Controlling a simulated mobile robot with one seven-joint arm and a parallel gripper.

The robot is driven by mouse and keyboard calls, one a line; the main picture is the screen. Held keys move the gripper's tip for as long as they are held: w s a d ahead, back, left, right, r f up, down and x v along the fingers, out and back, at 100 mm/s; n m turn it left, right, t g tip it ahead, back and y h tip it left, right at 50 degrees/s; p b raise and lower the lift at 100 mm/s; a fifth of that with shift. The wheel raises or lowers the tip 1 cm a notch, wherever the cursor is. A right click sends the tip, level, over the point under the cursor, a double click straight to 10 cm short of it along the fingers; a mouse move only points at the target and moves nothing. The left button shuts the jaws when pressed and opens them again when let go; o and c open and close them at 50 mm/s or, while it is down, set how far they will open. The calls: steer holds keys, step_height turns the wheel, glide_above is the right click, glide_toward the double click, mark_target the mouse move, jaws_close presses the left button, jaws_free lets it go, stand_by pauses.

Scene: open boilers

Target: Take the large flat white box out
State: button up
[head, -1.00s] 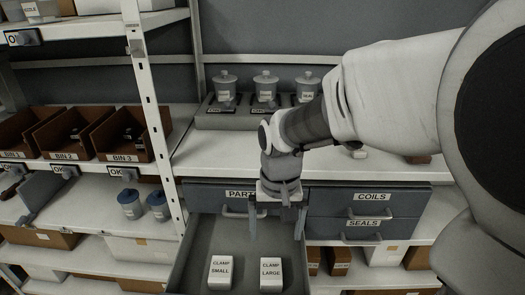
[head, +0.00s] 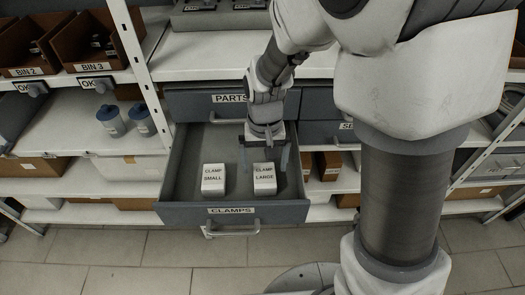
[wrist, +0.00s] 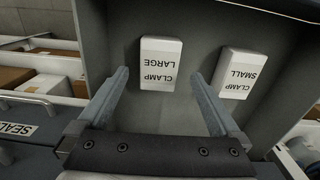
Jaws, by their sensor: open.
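The large flat white box (head: 264,180), labelled CLAMP LARGE, lies in the open CLAMPS drawer (head: 230,216), on the right. It also shows in the wrist view (wrist: 160,62), label upside down. A similar white box labelled CLAMP SMALL (head: 213,180) lies to its left, apart from it; in the wrist view this small box (wrist: 239,72) is on the right. My gripper (head: 264,168) is open and empty, just behind and above the large box. In the wrist view the large box appears between the two finger tips (wrist: 159,76). I cannot tell whether the fingers touch it.
The drawer walls surround both boxes. The shut PARTS drawer (head: 190,104) is behind, and more shut drawers are at the right. A shelf post (head: 150,90) stands left. Bare tiled floor (head: 130,255) lies in front of the drawer.

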mark_target(265, 175)
steer(key=shift+d+f+b, duration=0.1)
steer(key=shift+f+b, duration=1)
steer(key=shift+f, duration=1.7)
steer(key=shift+w+r, duration=0.1)
steer(key=c, duration=1.4)
